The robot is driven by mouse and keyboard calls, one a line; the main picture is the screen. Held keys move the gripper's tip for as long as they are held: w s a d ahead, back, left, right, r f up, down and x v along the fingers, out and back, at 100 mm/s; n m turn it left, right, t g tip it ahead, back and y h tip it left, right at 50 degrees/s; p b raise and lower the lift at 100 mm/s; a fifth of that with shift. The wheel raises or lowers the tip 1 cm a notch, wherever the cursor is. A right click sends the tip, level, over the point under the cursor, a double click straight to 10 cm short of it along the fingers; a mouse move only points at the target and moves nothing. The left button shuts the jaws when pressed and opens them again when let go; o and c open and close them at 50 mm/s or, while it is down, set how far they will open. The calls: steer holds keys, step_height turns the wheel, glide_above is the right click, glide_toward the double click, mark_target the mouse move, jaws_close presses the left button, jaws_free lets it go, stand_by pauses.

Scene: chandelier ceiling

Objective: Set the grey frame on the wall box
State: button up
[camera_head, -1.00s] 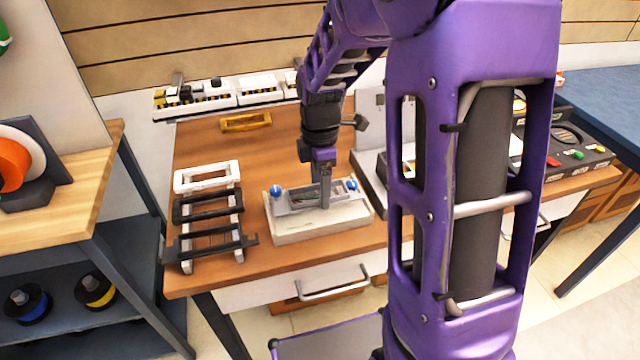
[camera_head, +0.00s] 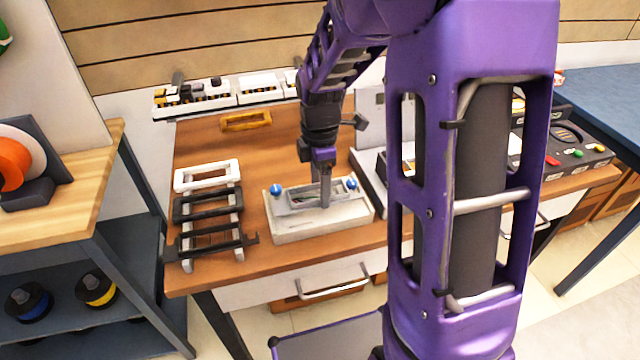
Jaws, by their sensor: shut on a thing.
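The wall box (camera_head: 320,229) is a pale block on the wooden table, with a blue knob at each end of its top. The grey frame (camera_head: 291,203) lies over the top of the box, between the blue knobs. My gripper (camera_head: 325,203) points down over the box and is shut on the frame's near side. Its fingers hide part of the frame. I cannot tell whether the frame rests fully on the box.
A rack (camera_head: 212,222) with black frames and a white frame (camera_head: 206,176) stands left of the box. A yellow frame (camera_head: 246,121) lies behind. A dark panel with coloured buttons (camera_head: 563,150) is at the right. Bare tabletop shows around the box.

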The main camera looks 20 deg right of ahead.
steer(key=shift+f, duration=0.15)
steer(key=shift+f+b, duration=0.35)
steer(key=shift+f, duration=0.15)
steer(key=shift+f, duration=0.3)
steer(key=shift+f+b, duration=0.35)
steer(key=shift+f, duration=0.15)
stand_by(0.7)
steer(key=o, duration=1.2)
steer(key=shift+o, duration=0.2)
